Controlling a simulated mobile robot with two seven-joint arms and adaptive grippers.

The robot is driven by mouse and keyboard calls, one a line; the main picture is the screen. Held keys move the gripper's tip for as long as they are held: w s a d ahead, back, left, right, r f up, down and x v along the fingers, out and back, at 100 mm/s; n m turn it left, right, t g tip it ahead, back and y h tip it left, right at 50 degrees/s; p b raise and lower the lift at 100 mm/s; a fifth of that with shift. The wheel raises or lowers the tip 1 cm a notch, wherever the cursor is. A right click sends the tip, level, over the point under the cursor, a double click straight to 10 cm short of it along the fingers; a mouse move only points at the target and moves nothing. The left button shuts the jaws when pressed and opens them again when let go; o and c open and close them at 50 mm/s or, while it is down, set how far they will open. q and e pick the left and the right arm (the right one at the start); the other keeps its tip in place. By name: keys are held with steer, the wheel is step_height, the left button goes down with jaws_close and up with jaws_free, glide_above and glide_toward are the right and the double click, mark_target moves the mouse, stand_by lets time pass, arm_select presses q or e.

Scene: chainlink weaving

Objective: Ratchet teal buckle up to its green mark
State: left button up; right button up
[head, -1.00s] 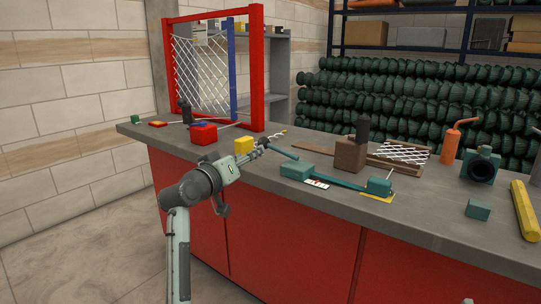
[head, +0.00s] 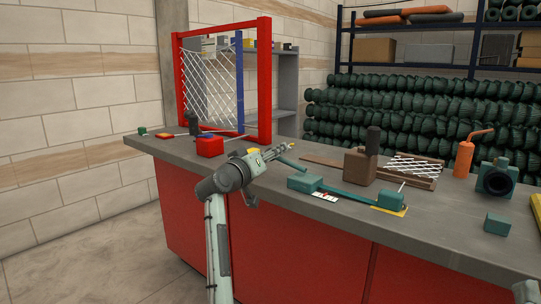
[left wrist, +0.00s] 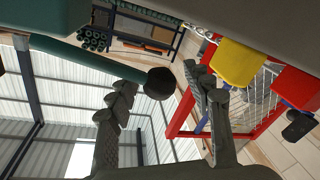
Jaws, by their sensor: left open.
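Two teal blocks joined by a flat teal strap (head: 345,192) lie on the bench, a left block (head: 304,183) and a right block (head: 391,198). I cannot tell which part is the buckle. A teal rod (head: 291,163) reaches left from the left block. In the left wrist view the rod (left wrist: 95,63) ends in a dark ball (left wrist: 160,83) between my fingers in the picture, with no visible grip on it. My left gripper (head: 287,149) is open; it shows in the left wrist view too (left wrist: 163,98). A white card (head: 326,197) has marks too small to read.
A red block (head: 210,146) and a red frame with netting (head: 265,80) stand to the left. A yellow block (left wrist: 237,62) is beside my left gripper. A brown block (head: 360,165) and a netting board (head: 415,167) lie behind the strap.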

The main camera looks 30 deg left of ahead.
arm_select(q)
jaws_close()
steer(key=shift+f, duration=0.1)
stand_by(0.4)
